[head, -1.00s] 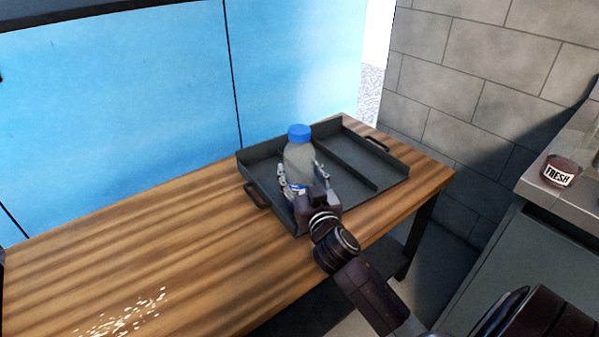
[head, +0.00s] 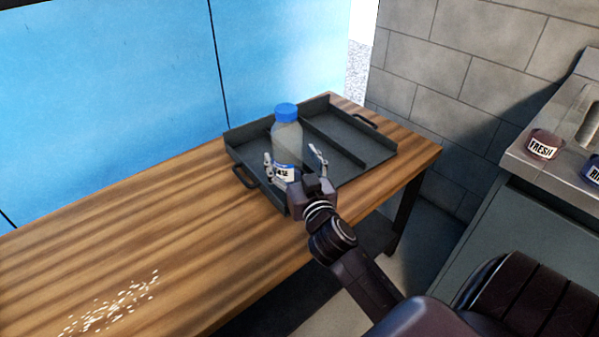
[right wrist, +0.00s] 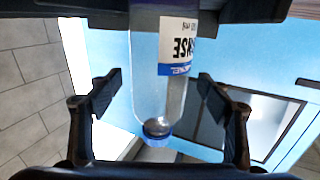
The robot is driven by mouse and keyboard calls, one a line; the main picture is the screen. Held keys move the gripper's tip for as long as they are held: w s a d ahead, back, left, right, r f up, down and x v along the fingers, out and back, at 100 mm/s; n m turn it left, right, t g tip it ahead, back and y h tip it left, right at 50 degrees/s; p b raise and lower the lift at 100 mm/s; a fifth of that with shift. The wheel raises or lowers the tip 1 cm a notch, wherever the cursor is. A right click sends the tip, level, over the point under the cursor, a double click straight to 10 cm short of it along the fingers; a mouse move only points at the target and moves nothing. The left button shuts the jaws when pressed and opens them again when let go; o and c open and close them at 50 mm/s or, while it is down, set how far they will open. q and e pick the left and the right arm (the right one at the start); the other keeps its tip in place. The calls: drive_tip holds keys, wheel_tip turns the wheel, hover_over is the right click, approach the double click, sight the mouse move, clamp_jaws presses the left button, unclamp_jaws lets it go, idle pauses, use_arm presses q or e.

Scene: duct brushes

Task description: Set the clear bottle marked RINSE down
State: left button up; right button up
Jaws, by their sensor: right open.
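The clear bottle (head: 287,138) with a blue cap stands upright in the left compartment of the dark grey tray (head: 352,122). Its white and blue label is partly hidden by my gripper in the head view; the end of the word, "NSE", shows upside down in the right wrist view (right wrist: 178,45). My right gripper (head: 291,156) is open, with one finger on each side of the bottle. In the right wrist view its fingertips (right wrist: 160,88) stand apart from the bottle, with gaps on both sides. My left gripper is not in view.
The tray, with two handles and a divider, sits on a wooden table (head: 150,225) near its right end. White specks (head: 112,305) lie on the table's front left. A counter (head: 530,165) at right holds a jar marked FRESH (head: 545,144) and a blue-labelled container (head: 592,170).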

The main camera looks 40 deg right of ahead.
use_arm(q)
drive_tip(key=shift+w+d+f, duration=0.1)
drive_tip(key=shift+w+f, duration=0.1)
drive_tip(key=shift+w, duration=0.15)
use_arm(e)
drive_tip(key=v, duration=0.8)
drive_tip(key=shift+s, duration=0.35)
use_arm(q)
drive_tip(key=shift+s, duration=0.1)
use_arm(e)
drive_tip(key=shift+a+r, duration=0.1)
